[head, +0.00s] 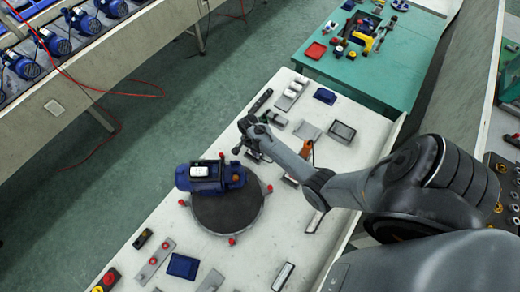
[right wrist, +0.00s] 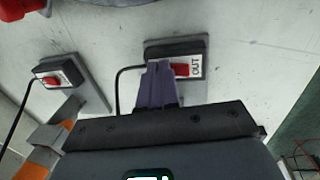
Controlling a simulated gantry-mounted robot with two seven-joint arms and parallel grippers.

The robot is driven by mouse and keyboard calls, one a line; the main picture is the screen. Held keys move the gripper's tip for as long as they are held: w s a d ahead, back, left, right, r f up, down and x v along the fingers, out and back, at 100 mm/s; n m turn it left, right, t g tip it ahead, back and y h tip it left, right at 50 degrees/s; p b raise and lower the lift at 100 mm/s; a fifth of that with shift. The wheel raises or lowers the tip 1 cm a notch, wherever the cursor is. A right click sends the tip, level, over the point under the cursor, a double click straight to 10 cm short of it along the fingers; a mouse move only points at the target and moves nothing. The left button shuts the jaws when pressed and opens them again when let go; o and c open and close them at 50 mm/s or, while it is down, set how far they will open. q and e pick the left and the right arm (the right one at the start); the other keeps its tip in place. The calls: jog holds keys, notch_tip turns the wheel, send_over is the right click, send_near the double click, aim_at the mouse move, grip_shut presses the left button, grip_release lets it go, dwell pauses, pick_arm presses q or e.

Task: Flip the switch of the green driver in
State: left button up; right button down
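In the right wrist view, my right gripper (right wrist: 158,66) shows as purple fingers close together, apparently shut and holding nothing visible. The fingertips are at a dark switch box with a red switch (right wrist: 180,70) and the label OUT. They cover the left part of this box; I cannot tell whether they touch it. A second switch box with a red switch (right wrist: 53,81) lies to the left. In the head view my right arm reaches over the white bench to the tool side. No green driver can be made out. My left gripper is not in view.
A blue pump (head: 210,176) sits on a dark round turntable (head: 228,211) close to the arm's end. An orange tool (head: 306,149) stands beside my forearm. Several trays and blocks lie along the white bench (head: 255,250). A green table (head: 385,72) is behind.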

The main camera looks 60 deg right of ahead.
jog(key=shift+w, duration=0.1)
jog(key=shift+w, duration=0.1)
jog(key=shift+w+r, duration=0.2)
jog(key=shift+w, duration=0.4)
jog(key=r+p, duration=0.4)
jog(key=p, duration=0.1)
jog(key=shift+s+r, duration=0.25)
jog(key=shift+s, duration=0.1)
notch_tip(320, 180, up, 9)
jog(key=s, duration=0.2)
jog(key=shift+r, duration=0.15)
dwell(0.4)
